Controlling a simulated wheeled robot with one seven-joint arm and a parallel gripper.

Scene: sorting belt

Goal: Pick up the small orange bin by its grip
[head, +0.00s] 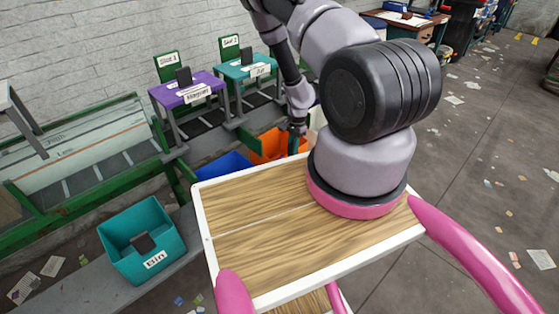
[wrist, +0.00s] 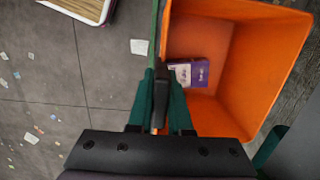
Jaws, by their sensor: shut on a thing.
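The small orange bin (head: 267,146) is beside a blue bin in the head view, partly behind my arm. In the wrist view the orange bin (wrist: 272,70) fills the upper right, and I look down into it. A small purple and white box (wrist: 190,74) lies inside. My gripper (wrist: 161,85) has its green fingers shut on the dark grip at the bin's left edge. In the head view my gripper (head: 296,138) is small, at the bin's right side. I cannot tell whether the bin is clear of its support.
A blue bin (head: 222,168) is just left of the orange one. Purple (head: 178,92) and teal (head: 234,72) small tables stand behind, by the green-framed belt. Grey floor with litter is open at right.

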